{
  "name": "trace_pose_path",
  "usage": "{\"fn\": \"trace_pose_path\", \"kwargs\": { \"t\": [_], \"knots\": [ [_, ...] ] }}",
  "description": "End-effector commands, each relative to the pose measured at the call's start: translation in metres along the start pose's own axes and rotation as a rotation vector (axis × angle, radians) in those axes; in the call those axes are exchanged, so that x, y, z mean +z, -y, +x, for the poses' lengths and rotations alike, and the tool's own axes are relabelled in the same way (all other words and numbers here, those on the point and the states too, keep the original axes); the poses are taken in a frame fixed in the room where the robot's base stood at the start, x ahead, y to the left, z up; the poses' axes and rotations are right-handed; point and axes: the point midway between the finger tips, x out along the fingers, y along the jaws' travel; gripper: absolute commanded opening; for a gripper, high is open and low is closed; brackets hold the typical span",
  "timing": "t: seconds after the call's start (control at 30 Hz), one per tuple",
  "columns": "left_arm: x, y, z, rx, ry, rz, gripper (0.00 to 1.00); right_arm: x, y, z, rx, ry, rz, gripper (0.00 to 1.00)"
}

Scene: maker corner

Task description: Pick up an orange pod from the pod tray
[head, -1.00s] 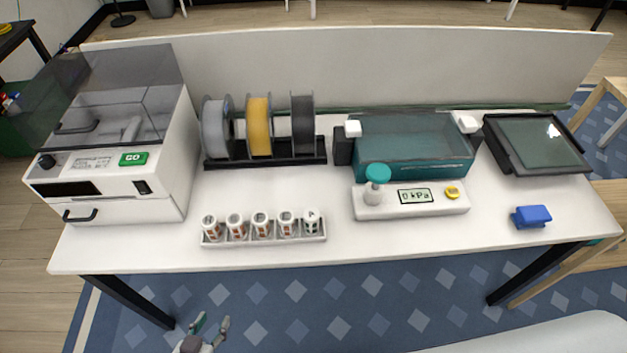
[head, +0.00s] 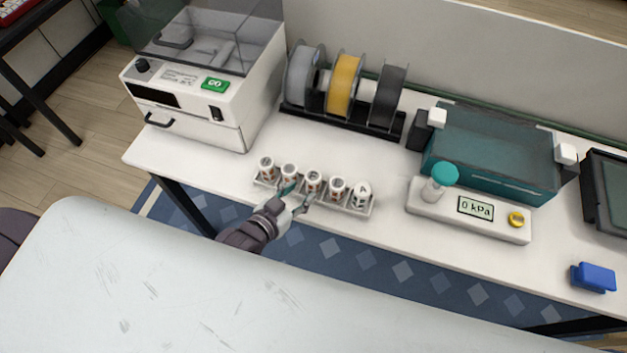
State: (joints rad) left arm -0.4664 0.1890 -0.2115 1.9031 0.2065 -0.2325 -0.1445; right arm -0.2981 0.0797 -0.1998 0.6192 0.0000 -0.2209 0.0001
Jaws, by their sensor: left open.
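The pod tray (head: 371,210) is a narrow pale tray near the table's front edge, with a row of several white pods in it. Most carry orange-brown marks, such as the left end pod (head: 266,168), the second pod (head: 289,173), the middle pod (head: 314,180) and the fourth pod (head: 337,188). The right end pod (head: 361,194) has dark green marks and an "A" on top. My left gripper (head: 299,193) is open and empty at the tray's front, its fingertips by the second and middle pods, partly covering them. Contact cannot be told. My right gripper is not in view.
A white machine (head: 200,110) with a clear lid stands left. A spool rack (head: 330,121) is behind the tray. A gauge unit (head: 470,212) with a teal knob and a teal tank (head: 490,150) stand right. A blue block (head: 593,277) lies far right. Table beside the tray is clear.

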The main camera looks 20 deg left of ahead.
Motion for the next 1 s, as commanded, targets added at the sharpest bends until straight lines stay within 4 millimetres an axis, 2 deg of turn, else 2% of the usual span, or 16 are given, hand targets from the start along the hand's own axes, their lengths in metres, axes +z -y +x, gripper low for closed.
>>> {"fn": "trace_pose_path", "kwargs": {
  "t": [0.17,0.3,0.57,0.67,0.83,1.0],
  "knots": [
    [-0.006,0.000,0.027,-0.001,-0.002,0.001,0.47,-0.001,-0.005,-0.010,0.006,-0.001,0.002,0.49],
    [-0.004,0.000,0.043,0.000,-0.002,0.000,0.47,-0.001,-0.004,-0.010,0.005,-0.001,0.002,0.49],
    [-0.003,0.000,0.047,0.000,-0.001,0.000,0.47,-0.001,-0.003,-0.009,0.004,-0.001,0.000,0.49],
    [-0.003,0.000,0.047,0.000,-0.001,0.000,0.34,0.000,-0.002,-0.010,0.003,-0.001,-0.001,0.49],
    [-0.003,0.000,0.046,0.000,-0.001,0.001,0.05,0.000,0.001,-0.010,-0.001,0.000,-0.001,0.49],
    [-0.003,0.000,0.046,-0.001,-0.001,0.001,0.05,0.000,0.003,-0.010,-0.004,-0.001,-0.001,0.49]
  ]
}}
